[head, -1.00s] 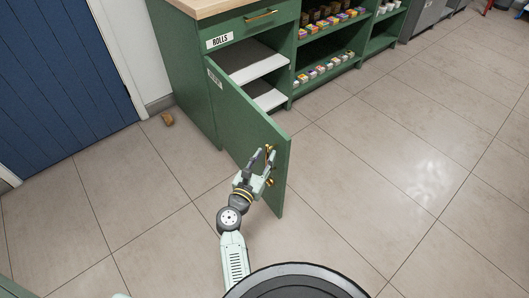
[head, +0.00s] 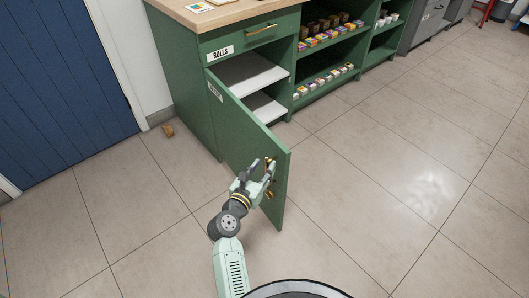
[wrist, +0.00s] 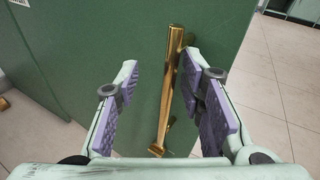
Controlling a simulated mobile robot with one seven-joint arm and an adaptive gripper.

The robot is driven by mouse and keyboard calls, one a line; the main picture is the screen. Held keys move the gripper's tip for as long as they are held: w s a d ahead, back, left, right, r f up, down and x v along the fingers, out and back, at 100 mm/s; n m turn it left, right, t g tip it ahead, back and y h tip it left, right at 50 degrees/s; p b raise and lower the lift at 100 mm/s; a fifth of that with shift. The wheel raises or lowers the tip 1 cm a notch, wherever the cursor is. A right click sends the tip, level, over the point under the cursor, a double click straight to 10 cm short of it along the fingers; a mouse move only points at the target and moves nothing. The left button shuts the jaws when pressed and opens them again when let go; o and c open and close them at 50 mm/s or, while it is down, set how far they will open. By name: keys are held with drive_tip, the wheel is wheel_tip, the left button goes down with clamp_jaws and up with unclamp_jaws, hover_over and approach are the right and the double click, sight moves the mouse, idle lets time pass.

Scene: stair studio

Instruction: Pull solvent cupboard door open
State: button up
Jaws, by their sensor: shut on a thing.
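The green cupboard door (head: 240,135) stands open, swung out from its left side toward me, with a small label near its top left corner. Its brass bar handle (wrist: 172,85) is near the free edge and runs nearly upright in the wrist view. My gripper (head: 266,170) is at this handle on the door's outer face. In the wrist view, my gripper's purple-padded fingers (wrist: 165,95) lie on either side of the handle, shut on it. The door hides part of the cupboard's inside; white shelves (head: 248,78) show above it.
A drawer marked ROLLS (head: 250,38) is above the opening, under a wooden worktop (head: 225,12). Open shelves (head: 330,45) with small colourful boxes stand to the right. A small brown object (head: 168,130) lies on the floor near the blue door (head: 60,90). The tiled floor at right is clear.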

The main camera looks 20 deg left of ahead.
drive_tip(key=s+a, duration=0.8)
drive_tip(key=a, duration=0.1)
drive_tip(key=shift+a+r, duration=0.15)
drive_tip(key=shift+r, duration=0.2)
idle(0.7)
drive_tip(key=shift+s, duration=0.1)
idle(0.6)
